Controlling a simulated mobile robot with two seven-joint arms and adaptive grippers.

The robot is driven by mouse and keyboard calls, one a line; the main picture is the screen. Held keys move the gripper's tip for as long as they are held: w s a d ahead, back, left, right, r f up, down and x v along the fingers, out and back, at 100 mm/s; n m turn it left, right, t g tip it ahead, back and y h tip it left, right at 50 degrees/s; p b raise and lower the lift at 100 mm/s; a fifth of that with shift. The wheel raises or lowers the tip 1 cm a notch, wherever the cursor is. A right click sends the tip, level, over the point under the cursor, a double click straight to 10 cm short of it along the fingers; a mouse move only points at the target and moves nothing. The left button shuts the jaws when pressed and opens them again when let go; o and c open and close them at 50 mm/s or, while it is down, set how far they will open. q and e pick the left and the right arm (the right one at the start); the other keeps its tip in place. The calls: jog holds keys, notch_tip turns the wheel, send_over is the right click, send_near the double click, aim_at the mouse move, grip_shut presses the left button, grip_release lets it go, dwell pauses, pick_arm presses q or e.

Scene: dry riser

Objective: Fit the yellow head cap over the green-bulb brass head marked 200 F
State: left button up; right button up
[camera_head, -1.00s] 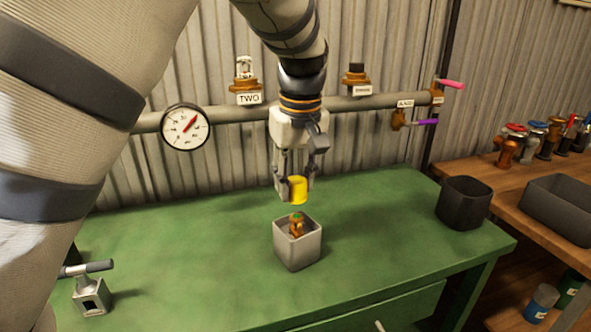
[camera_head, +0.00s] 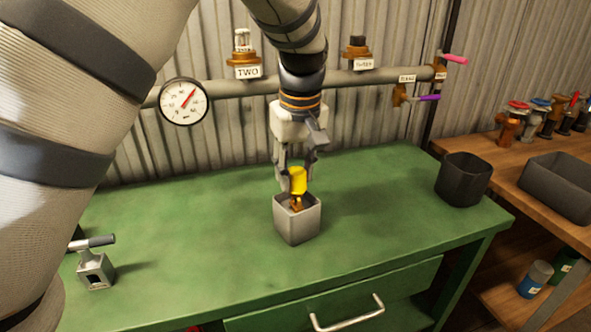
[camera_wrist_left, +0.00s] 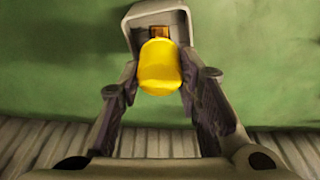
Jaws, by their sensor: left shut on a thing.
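The yellow head cap (camera_head: 298,180) is between the fingers of my left gripper (camera_head: 297,176), which is shut on it. In the left wrist view the cap (camera_wrist_left: 160,67) fills the space between the two fingertips. The brass head (camera_head: 297,204) stands in a light grey square holder (camera_head: 298,228) on the green bench. The cap is directly above the brass head in the head view, hiding its green bulb; I cannot tell whether they touch. The 200 F mark is not readable. My right gripper is not in view.
The green bench (camera_head: 180,230) is mostly clear around the holder. A black bin (camera_head: 463,180) stands at its right end, and a small grey metal fixture (camera_head: 95,270) at the left. A pipe with a gauge (camera_head: 183,102) runs along the wall behind.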

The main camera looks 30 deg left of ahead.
pick_arm(q)
jog(key=shift+f, duration=0.95)
jog(key=o, duration=0.8)
jog(key=shift+r, duration=0.1)
jog(key=r, duration=0.4)
jog(key=d+r, duration=0.1)
jog(key=r, duration=0.2)
jog(key=s+r, duration=0.1)
jog(key=r, duration=0.3)
jog(key=shift+d+r, duration=0.15)
jog(key=shift+r, duration=0.2)
